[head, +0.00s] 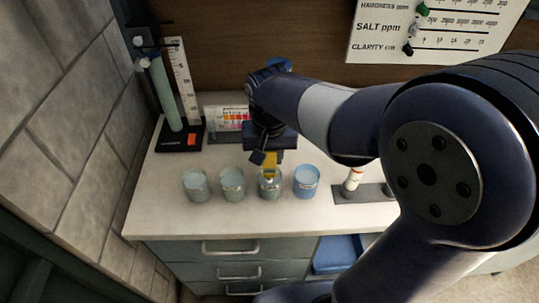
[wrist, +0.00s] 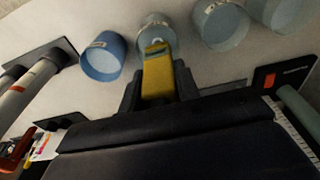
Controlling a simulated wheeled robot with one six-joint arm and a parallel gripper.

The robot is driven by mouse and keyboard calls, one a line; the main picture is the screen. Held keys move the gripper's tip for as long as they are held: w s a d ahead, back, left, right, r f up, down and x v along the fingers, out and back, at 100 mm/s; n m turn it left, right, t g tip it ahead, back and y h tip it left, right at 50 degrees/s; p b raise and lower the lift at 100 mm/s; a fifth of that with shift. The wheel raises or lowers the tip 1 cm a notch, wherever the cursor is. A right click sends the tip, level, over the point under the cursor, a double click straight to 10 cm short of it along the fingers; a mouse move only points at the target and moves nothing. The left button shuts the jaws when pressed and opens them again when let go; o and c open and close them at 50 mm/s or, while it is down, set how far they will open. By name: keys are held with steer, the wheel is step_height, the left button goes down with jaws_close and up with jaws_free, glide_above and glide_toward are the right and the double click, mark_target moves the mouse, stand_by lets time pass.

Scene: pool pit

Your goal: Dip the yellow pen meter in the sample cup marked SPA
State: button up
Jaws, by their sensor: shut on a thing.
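My gripper (head: 269,156) is shut on the yellow pen meter (head: 270,164), which points down over the third cup from the left (head: 270,188). The yellow pen meter also shows between the fingers in the wrist view (wrist: 157,78), its lower end overlapping that cup (wrist: 150,24). I cannot tell whether the tip is inside the cup or just above it. Other clear cups stand to the left, one at the far left (head: 196,187) and one beside it (head: 232,186). A blue cup (head: 306,183) stands to the right. The cups carry small labels too small to read.
A dark stand with a ruler and a green tube (head: 178,137) is at the back left. A dark holder with a white tube (head: 352,184) is at the right. The counter front (head: 250,220) is clear.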

steer(key=shift+r+p, duration=3.15)
steer(key=shift+r, duration=0.85)
